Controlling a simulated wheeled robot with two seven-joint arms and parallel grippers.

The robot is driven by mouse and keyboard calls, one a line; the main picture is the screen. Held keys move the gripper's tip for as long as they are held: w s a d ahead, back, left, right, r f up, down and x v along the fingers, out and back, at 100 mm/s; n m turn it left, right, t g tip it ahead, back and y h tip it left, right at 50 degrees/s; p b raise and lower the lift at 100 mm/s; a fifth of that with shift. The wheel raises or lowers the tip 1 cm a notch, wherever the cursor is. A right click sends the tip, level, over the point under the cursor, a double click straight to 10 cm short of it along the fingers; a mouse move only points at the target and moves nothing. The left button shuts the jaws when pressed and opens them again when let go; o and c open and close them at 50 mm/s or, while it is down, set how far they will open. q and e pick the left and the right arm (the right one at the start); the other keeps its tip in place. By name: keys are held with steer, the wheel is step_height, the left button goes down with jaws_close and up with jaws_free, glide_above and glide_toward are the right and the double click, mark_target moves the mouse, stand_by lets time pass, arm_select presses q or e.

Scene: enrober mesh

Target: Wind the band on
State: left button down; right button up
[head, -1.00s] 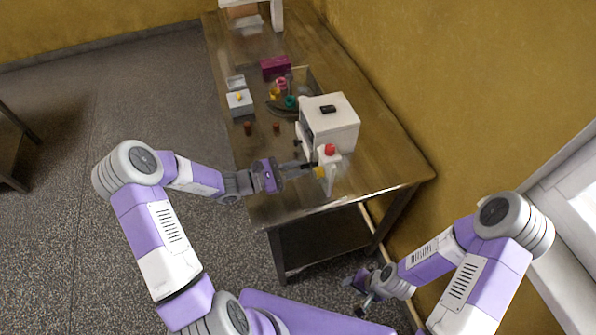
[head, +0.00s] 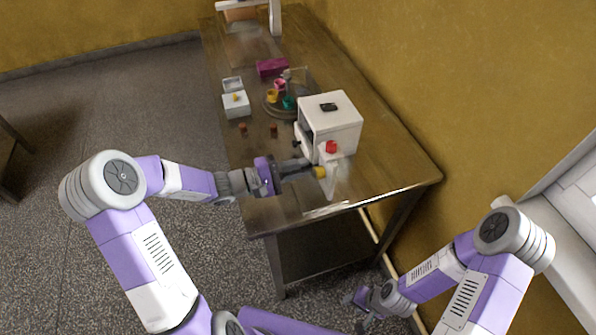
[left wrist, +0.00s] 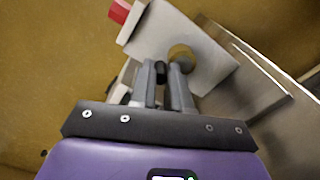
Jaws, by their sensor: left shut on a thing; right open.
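The white box-shaped machine (head: 335,118) stands near the front end of the table, with a dark opening on its left face. My left gripper (head: 306,166) is at this plate, beside the yellow knob. In the left wrist view its fingers are shut on a small dark grip (left wrist: 160,68), just left of the yellow knob (left wrist: 182,56). No band can be made out. My right gripper (head: 362,312) is low beside the table, open and empty.
A white box (head: 236,106), two small brown pieces (head: 273,128), a round tray (head: 271,107) with coloured cups and a magenta box (head: 272,67) stand farther back on the wooden table (head: 390,165). The table's right side is clear. A yellow wall runs along the right.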

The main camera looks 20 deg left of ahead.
arm_select(q)
steer(key=shift+s+m, duration=0.1)
steer(key=shift+m, duration=0.2)
steer(key=c, duration=1.1)
jaws_free()
steer(key=shift+a, duration=0.1)
steer(key=v, duration=0.7)
steer(key=shift+s, duration=0.15)
steer(key=shift+a, duration=0.15)
